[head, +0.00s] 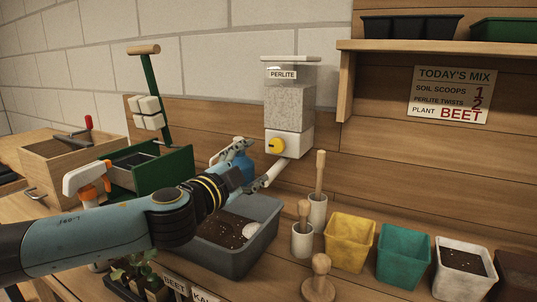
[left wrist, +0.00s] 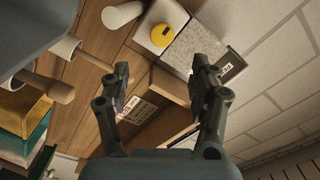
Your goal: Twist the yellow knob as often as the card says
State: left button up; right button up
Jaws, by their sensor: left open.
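The yellow knob (head: 276,146) sits on the front of the white base of the perlite dispenser (head: 290,104). In the left wrist view the knob (left wrist: 161,36) lies beyond the fingertips, between their directions, with nothing touching it. My left gripper (head: 250,163) is open and empty, a little left of and below the knob in the head view. Its two fingers (left wrist: 161,70) stand wide apart in the left wrist view. The card (head: 451,95) on the wall reads soil scoops 1, perlite twists 2, plant beet. My right gripper is not in view.
A grey tub with dark soil (head: 264,209) stands under my left arm. A white spout (head: 272,174) juts from the dispenser. Wooden-handled tools in white cups (head: 317,212) stand to the right, then yellow (head: 349,240), teal (head: 402,253) and white pots (head: 462,268).

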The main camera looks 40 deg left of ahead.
aim_at(275, 148)
pick_arm(q)
jog(key=w+a+n, duration=0.1)
jog(key=w+n, duration=0.2)
jog(key=w+a+n+p, duration=0.1)
jog(key=w+n, duration=0.3)
jog(key=w+a+n, duration=0.1)
jog(key=w+n, duration=0.2)
jog(key=n, duration=0.1)
jog(key=shift+w+a, duration=0.3)
jog(key=shift+a, duration=0.05)
jog(key=shift+w+a, duration=0.1)
jog(key=shift+w, duration=0.35)
jog(key=shift+c, duration=0.3)
jog(key=c, duration=1.1)
